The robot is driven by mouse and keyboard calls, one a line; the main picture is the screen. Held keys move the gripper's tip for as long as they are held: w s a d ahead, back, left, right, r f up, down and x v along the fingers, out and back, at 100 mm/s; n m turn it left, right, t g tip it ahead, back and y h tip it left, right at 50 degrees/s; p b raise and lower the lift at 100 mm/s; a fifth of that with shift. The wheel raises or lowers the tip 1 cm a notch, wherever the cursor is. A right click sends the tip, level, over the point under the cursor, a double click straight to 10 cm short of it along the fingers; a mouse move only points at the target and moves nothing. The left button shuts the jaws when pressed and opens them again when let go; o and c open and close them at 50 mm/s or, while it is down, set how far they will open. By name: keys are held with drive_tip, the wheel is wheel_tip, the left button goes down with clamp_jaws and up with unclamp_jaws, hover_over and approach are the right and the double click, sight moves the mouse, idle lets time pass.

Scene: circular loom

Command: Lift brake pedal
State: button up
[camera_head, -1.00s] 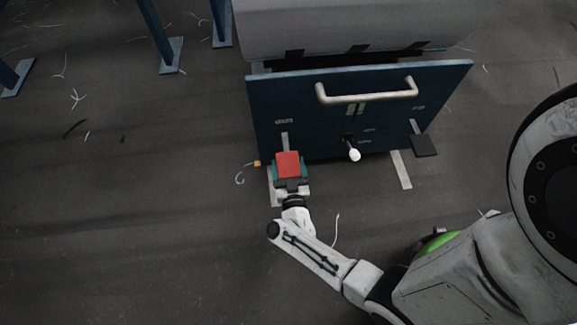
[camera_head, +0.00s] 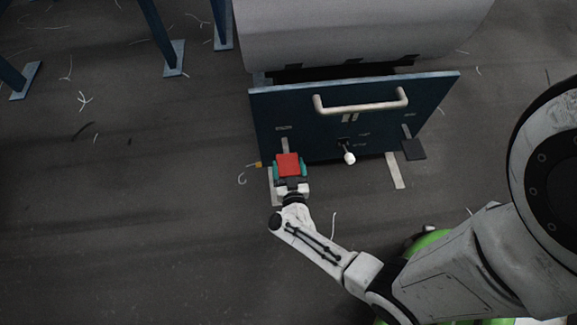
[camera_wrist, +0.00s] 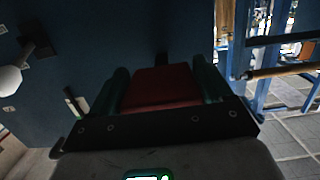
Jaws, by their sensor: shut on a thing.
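The red brake pedal (camera_head: 288,165) is at the lower left of the blue panel in the head view. My gripper (camera_head: 290,168) is shut on it, with a teal finger on each side. In the wrist view the red pedal (camera_wrist: 162,88) lies between the two teal fingers of my gripper (camera_wrist: 163,92). The pedal's underside and most of its arm are hidden.
The blue panel (camera_head: 400,120) has a pale handle (camera_head: 360,104) and a white-knobbed lever (camera_head: 349,158). A black pedal (camera_head: 413,149) is at its lower right. Blue posts (camera_head: 160,38) stand at upper left. The floor at left is open, with thread scraps.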

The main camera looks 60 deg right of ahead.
drive_tip(key=o, duration=1.4)
drive_tip(key=shift+s+a, duration=0.1)
drive_tip(key=shift+a, duration=0.05)
drive_tip(key=p+v, duration=0.2)
drive_tip(key=v, duration=0.8)
drive_tip(key=shift+s+a, duration=0.2)
drive_tip(key=shift+a, duration=0.05)
